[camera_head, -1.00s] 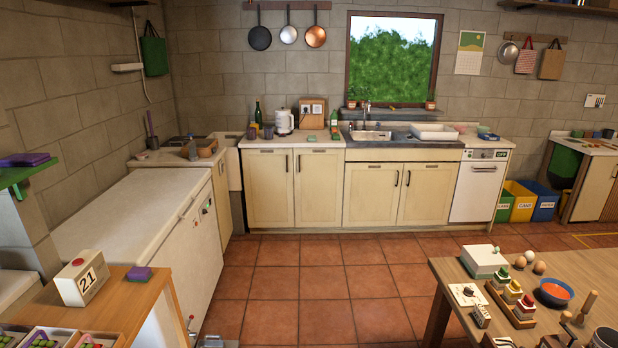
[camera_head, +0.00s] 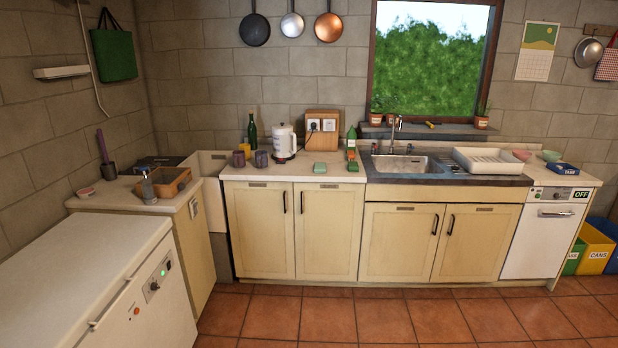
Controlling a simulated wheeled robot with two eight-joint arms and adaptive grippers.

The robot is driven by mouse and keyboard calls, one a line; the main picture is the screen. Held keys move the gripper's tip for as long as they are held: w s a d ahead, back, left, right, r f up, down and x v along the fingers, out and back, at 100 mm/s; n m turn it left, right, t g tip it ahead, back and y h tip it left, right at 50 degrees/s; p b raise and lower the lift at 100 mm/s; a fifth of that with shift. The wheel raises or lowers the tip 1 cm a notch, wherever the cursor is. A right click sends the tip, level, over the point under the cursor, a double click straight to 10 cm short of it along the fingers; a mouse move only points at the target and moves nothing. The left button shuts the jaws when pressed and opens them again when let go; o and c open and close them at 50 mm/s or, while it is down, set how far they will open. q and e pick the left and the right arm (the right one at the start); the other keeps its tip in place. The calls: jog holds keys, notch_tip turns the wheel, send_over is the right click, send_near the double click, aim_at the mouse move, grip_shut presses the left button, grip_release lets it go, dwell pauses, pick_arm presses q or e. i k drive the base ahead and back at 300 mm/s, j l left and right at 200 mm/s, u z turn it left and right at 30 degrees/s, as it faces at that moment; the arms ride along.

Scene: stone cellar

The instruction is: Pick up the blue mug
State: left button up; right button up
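Two small dark mugs stand close together at the left end of the counter (camera_head: 318,178), left of the white kettle. The right mug (camera_head: 261,158) looks blue-grey and seems to be the blue mug. The left mug (camera_head: 239,159) looks more purple-brown. Both are small in the picture, so their exact colours are hard to tell. Neither of my grippers is in view.
The white kettle (camera_head: 284,142), a green bottle (camera_head: 252,130) and a yellow thing (camera_head: 245,149) stand near the mugs. A white chest freezer (camera_head: 75,260) is at the front left. The tiled floor (camera_head: 330,318) before the cabinets is clear.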

aim_at(261, 156)
jog(key=i+u, duration=0.1)
jog(key=i, duration=2.2)
